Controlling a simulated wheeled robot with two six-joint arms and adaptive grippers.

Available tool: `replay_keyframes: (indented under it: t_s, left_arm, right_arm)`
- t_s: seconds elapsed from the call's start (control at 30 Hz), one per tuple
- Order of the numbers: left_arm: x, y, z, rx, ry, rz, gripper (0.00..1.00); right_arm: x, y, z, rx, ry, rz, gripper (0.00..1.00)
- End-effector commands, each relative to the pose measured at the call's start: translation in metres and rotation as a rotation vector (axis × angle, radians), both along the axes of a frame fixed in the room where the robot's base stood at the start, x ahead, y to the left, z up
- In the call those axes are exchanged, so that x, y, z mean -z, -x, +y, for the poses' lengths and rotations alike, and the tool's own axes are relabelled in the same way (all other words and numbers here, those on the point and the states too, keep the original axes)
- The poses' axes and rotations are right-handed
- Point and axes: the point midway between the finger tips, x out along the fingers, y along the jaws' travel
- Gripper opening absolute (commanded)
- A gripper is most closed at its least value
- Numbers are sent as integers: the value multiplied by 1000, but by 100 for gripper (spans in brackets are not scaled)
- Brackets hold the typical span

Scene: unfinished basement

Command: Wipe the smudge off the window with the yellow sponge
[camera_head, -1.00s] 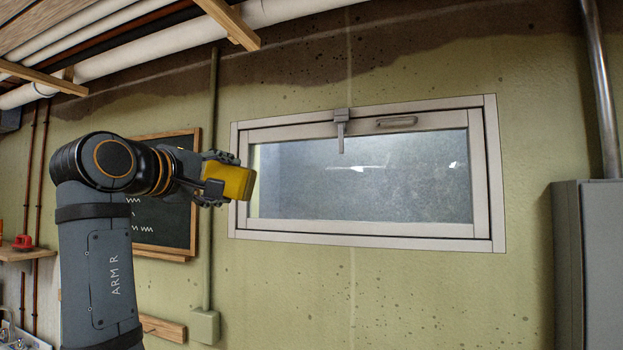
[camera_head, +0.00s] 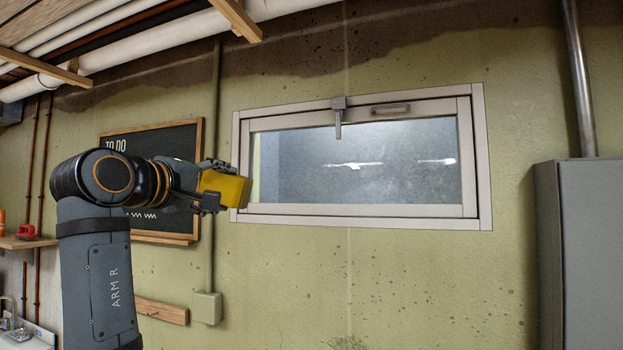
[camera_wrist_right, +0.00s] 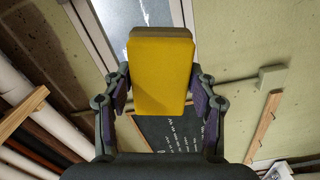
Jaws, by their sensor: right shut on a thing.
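The yellow sponge (camera_head: 226,188) is held between the fingers of my right gripper (camera_head: 212,187), in front of the left end of the window frame in the head view. In the right wrist view the sponge (camera_wrist_right: 161,77) sits upright between both fingers of the gripper (camera_wrist_right: 160,98). The window (camera_head: 365,165) is a wide pane in a pale frame (camera_head: 360,216). A hazy, cloudy patch covers part of the glass; bright streaks also show, and I cannot tell the smudge's exact edges. I cannot tell whether the sponge touches the frame. My left gripper is not in view.
A latch (camera_head: 338,115) and a handle (camera_head: 390,109) stick out at the window's top. A chalkboard (camera_head: 160,140) hangs behind my right arm. A grey cabinet (camera_head: 590,250) stands at the right. Pipes (camera_head: 150,45) and wood joists run overhead. The wall below the window is clear.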

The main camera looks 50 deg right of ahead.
Motion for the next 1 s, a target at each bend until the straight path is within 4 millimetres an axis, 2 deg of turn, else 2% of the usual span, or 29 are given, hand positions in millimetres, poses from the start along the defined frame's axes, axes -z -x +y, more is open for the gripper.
replay_keyframes:
  t_s: [0.03, 1.0]
  left_arm:
    - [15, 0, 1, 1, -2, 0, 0]
    - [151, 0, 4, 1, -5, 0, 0]
  right_arm:
    - [17, 0, 0, 0, 0, 1, 32]
    - [187, 0, 0, 0, 0, 1, 32]
